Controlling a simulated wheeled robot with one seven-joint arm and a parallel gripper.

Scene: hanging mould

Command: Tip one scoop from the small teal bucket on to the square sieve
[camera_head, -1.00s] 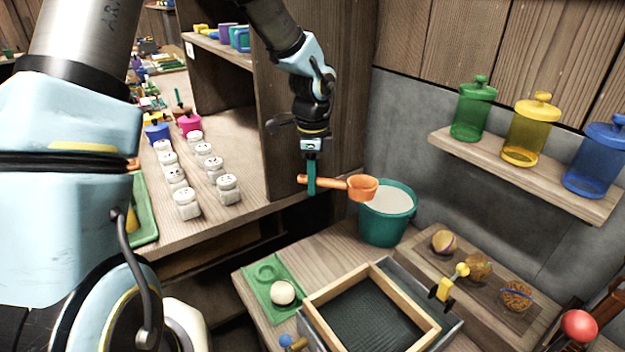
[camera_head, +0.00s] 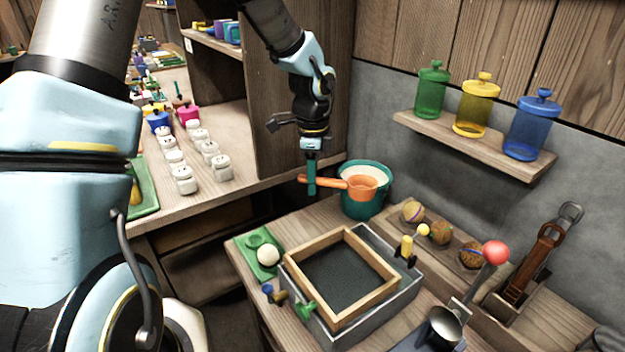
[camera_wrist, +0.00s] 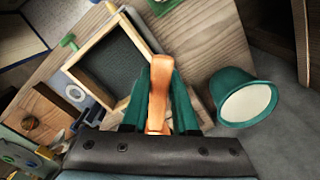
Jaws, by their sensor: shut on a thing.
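My gripper (camera_head: 311,180) is shut on the handle of an orange scoop (camera_head: 362,187), which it holds above the bench. The scoop's cup overlaps the near side of the small teal bucket (camera_head: 362,207) in the head view; its contents cannot be seen. The bucket holds pale material. In the wrist view the scoop handle (camera_wrist: 160,85) lies between the teal fingers, and the bucket (camera_wrist: 233,118) stands apart to the right. The square sieve (camera_head: 350,272), a wooden frame with dark mesh, sits on a grey metal tray in front of the bucket. Its mesh looks bare.
A green tray (camera_head: 250,240) with a white ball is left of the sieve. Several round brown objects (camera_head: 440,232) lie in a wooden holder to the right. A shelf of coloured jars (camera_head: 475,145) hangs behind.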

